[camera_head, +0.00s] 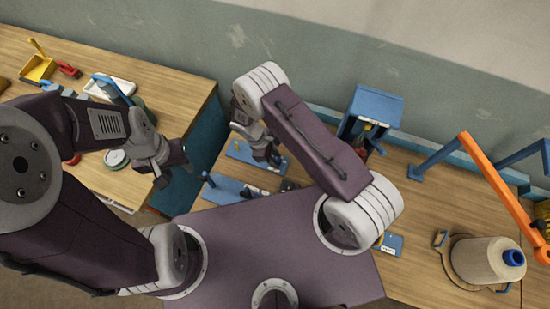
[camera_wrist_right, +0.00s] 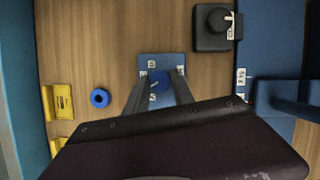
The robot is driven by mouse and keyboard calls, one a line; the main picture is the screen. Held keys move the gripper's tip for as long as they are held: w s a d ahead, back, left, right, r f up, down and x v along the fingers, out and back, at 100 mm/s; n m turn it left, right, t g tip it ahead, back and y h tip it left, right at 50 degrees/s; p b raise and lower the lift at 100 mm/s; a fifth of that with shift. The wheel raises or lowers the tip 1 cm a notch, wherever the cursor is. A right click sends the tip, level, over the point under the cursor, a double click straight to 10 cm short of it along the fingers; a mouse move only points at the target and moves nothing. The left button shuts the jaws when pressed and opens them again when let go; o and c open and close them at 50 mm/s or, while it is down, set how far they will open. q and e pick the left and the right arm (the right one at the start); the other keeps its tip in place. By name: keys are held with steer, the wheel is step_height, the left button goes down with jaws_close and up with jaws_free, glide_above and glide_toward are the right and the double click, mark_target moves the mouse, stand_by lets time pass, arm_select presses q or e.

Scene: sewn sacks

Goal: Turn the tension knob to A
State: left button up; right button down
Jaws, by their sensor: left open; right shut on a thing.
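A blue knob (camera_wrist_right: 159,86) sits on a blue plate (camera_wrist_right: 160,60) in the right wrist view. Small white labels stand around the knob; their letters are too small to read. My right gripper (camera_wrist_right: 160,78) is shut on the blue knob, one finger on each side. In the head view my right gripper (camera_head: 266,155) points down over the bench, and the knob is hidden there. My left gripper (camera_head: 172,170) is open and empty, over the gap beside the left table.
A black box with a round dial (camera_wrist_right: 213,22) stands beside the plate. A blue ring (camera_wrist_right: 100,98) and yellow blocks (camera_wrist_right: 58,102) lie to the left. A thread cone (camera_head: 485,262) and an orange arm (camera_head: 500,195) stand at right. The left table (camera_head: 110,55) holds several small items.

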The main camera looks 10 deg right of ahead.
steer(key=n+b, duration=0.1)
steer(key=n, duration=0.1)
steer(key=n+t, duration=0.1)
steer(key=n, duration=0.1)
steer(key=shift+s+f+h+b, duration=0.15)
steer(key=shift+s+h+b, duration=0.05)
steer(key=shift+h+b, duration=0.15)
steer(key=shift+n+t+b, duration=0.8)
steer(key=shift+n+b, duration=0.25)
steer(key=shift+n, duration=0.25)
steer(key=c, duration=1.1)
jaws_free()
steer(key=v, duration=0.9)
steer(key=shift+s+d, duration=0.1)
